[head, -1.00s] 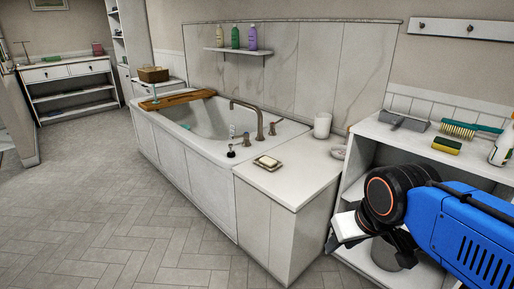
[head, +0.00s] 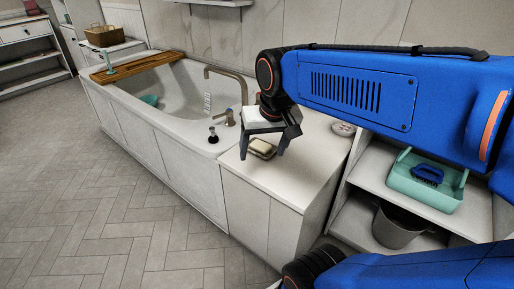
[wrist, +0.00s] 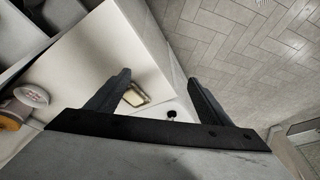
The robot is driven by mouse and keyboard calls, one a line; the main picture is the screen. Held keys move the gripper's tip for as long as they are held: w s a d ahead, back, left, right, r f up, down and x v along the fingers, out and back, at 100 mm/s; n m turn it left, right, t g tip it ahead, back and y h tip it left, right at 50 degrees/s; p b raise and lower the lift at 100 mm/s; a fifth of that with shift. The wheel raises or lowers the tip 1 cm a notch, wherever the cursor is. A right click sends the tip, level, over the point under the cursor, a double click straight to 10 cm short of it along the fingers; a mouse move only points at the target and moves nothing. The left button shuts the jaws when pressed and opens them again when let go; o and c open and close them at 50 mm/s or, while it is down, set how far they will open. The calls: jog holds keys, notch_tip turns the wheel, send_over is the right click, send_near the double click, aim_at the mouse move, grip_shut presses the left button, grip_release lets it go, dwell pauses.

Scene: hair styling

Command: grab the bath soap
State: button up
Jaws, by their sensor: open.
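The bath soap (head: 261,147) is a pale cream bar in a dark-edged dish on the white counter (head: 318,150) at the end of the bathtub. In the wrist view the soap (wrist: 135,96) shows between the two fingers, nearer the left one. My gripper (head: 261,157) is open and empty, with its fingers pointing down over the soap's place. In the wrist view my gripper (wrist: 158,77) has its fingers spread wide. I cannot tell the exact height of the fingertips above the soap.
The bathtub (head: 178,115) with its faucet (head: 226,75) lies left of the counter, and a dark stopper (head: 213,135) stands on its rim. A round pinkish item (head: 343,129) sits at the counter's back right. Shelves with a teal caddy (head: 425,185) and a grey bucket (head: 396,227) are at right.

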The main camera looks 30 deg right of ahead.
jog(key=w+d+r+m+g, duration=0.2)
jog(key=w+d+m, duration=0.35)
jog(key=w, duration=0.65)
jog(key=m+g, duration=0.2)
jog(key=m, duration=0.3)
send_over(260, 145)
jog(key=shift+n, duration=0.25)
notch_tip(260, 145, down, 15)
jog(key=shift+s+a+f, duration=0.1)
jog(key=shift+f, duration=0.05)
jog(key=shift+w+f, duration=0.2)
jog(key=shift+f, duration=2.15)
jog(key=c, duration=0.8)
